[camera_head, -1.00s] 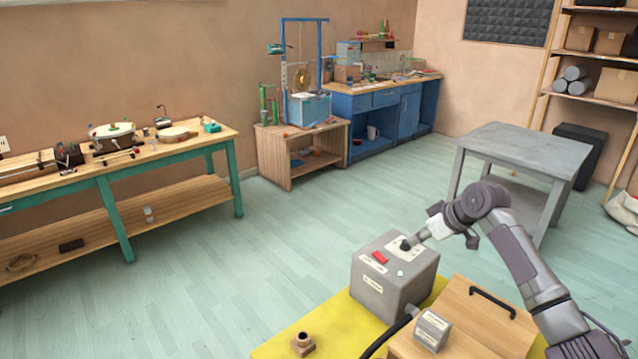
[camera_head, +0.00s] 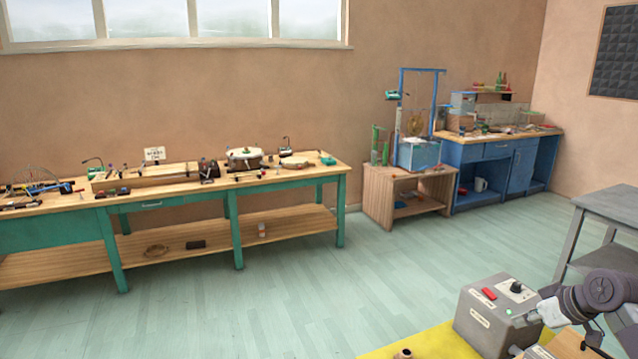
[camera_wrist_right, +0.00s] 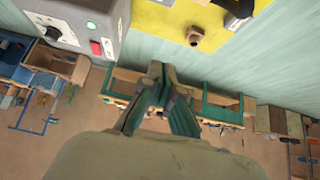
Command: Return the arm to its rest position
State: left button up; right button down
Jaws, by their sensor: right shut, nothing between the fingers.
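My right gripper (camera_head: 524,318) is at the lower right of the head view, in front of the right side of a grey control box (camera_head: 484,322). Its fingers also show in the right wrist view (camera_wrist_right: 158,78), shut together with nothing between them. The box has a black knob (camera_head: 516,287) and a red switch (camera_head: 489,294) on top. The fingertips are apart from the knob. In the wrist view the grey box (camera_wrist_right: 105,14) is at the upper left. My left gripper is not in view.
The box stands on a yellow surface (camera_head: 432,345) with a small brown fitting (camera_head: 403,354). A grey table (camera_head: 612,203) is at the right. A long workbench (camera_head: 130,200) and a blue cabinet (camera_head: 487,152) line the wall. The green floor between is clear.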

jog(key=s+a+f+n+g+h, duration=0.1)
jog(key=s+a+f+g, duration=0.2)
jog(key=s+a+f, duration=1.25)
jog(key=s+a+f+m+h, duration=0.15)
jog(key=s+a, duration=0.25)
jog(key=s, duration=0.6)
jog(key=s+a+m, duration=0.2)
jog(key=s+a, duration=0.1)
jog(key=s, duration=0.7)
notch_tip(320, 180, down, 26)
jog(key=g, duration=0.2)
jog(key=s+d+f+g, duration=0.1)
jog(key=s+d+f, duration=0.1)
jog(key=s+f, duration=1.4)
jog(key=shift+s+d, duration=0.35)
jog(key=shift+s, duration=0.45)
